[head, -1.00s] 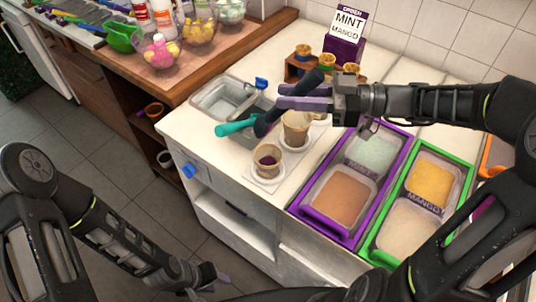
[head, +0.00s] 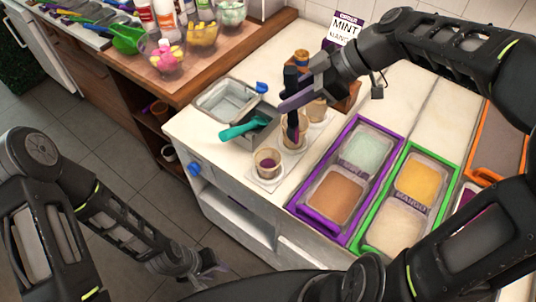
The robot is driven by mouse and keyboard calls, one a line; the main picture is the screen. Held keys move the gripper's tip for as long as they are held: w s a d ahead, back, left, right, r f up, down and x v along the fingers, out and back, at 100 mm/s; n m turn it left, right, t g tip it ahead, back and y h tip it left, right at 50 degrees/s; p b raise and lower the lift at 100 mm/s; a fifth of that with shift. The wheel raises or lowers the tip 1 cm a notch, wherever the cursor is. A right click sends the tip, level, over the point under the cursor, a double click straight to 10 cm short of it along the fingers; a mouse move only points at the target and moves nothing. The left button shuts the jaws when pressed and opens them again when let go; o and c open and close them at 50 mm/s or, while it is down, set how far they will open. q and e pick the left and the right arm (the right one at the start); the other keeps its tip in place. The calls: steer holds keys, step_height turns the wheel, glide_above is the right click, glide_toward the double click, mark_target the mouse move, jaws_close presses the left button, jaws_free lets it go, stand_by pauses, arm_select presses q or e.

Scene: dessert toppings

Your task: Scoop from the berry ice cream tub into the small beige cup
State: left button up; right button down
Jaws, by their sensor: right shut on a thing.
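My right gripper (head: 300,95) is shut on a dark-handled scoop (head: 291,78) and holds it nearly upright over the counter. The scoop's lower end is at a beige cup (head: 304,145) and hides part of it; I cannot tell whether it is inside. A smaller beige cup (head: 267,165) with dark purple contents stands in front on a white coaster. The berry tub, seen as a magenta patch (head: 467,197) at the right, is mostly hidden by my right arm. My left gripper (head: 208,270) hangs low over the floor, away from the cups; its opening is unclear.
A teal scoop (head: 243,128) rests on the metal bins (head: 225,98) left of the cups. Purple-framed (head: 308,211) and green-framed (head: 357,240) tubs fill the counter to the right.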

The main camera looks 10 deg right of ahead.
steer(key=shift+a+r+h, duration=0.1)
steer(key=shift+r+h, duration=0.15)
steer(key=shift+h, duration=0.25)
steer(key=shift+r+g+h, duration=0.1)
steer(key=shift+g+h, duration=0.3)
steer(key=shift+h, duration=0.4)
